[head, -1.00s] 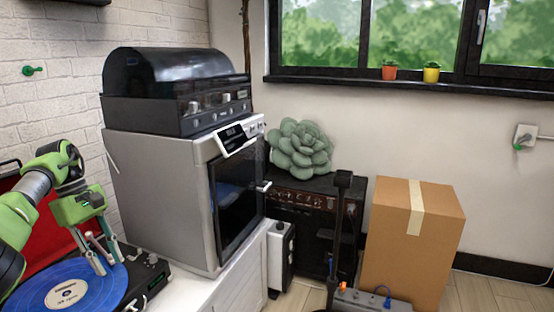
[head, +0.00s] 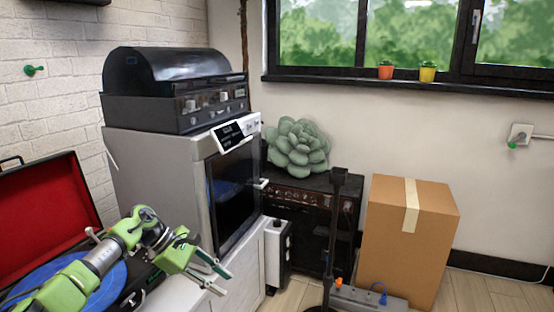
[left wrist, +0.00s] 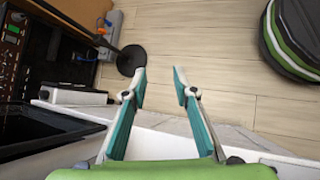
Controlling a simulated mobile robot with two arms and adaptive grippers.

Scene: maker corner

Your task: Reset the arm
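My left arm (head: 105,258) comes in from the lower left and crosses in front of the blue record (head: 95,290). My left gripper (head: 226,284) is over the front edge of the white cabinet, in front of the grey machine. It also shows in the left wrist view (left wrist: 159,82), where its two fingers are apart with nothing between them, and the cabinet edge and wooden floor lie beyond them. My right gripper is not in view.
The record player has an open red-lined lid (head: 45,220). The grey machine (head: 165,195) with a glass door stands just behind the gripper. A black amplifier (head: 300,210), a black pole (head: 334,225) and a cardboard box (head: 405,250) stand to the right. Wooden floor (left wrist: 200,35) is clear ahead of the fingers.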

